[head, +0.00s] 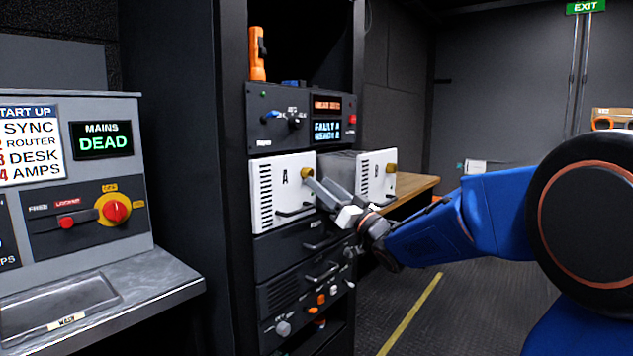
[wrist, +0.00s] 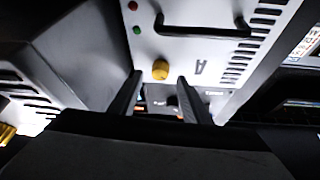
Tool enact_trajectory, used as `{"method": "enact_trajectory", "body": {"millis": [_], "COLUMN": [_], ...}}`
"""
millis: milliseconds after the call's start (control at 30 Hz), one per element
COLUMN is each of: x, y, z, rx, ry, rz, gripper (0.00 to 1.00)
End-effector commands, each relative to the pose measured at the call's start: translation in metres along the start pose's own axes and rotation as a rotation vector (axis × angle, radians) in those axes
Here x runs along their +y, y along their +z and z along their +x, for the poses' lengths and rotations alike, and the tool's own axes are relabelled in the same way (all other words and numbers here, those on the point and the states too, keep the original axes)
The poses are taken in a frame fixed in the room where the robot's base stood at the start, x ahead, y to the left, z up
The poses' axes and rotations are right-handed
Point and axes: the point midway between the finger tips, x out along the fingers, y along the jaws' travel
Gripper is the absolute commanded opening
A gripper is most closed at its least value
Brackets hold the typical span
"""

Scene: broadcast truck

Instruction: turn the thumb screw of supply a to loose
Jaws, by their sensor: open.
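Supply A (head: 269,201) is a white module marked A in the rack, with vent slots and a black handle. It shows upside down in the wrist view (wrist: 205,47). Its thumb screw is a yellow knob (head: 307,172) at the upper right corner of its front in the head view. In the wrist view the thumb screw (wrist: 160,69) lies between and just beyond the fingertips. My gripper (head: 318,186) is open in front of that corner, and the fingers show apart in the wrist view (wrist: 160,80). I cannot tell whether either finger touches the screw.
A second white module (head: 376,188), its letter partly unclear, stands to the right with its own yellow knob (head: 391,169). Above supply A is a dark control panel (head: 285,117) with displays. A wooden bench (head: 418,185) stands behind my arm. A grey mains console (head: 75,190) stands left.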

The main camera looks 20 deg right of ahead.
Motion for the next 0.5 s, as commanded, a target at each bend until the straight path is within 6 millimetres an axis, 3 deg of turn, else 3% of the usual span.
{"method": "enact_trajectory", "body": {"millis": [500], "x": [0.001], "y": [0.0], "z": [-0.103], "rx": [-0.001], "ry": [0.003], "rz": [-0.001], "gripper": [0.43]}}
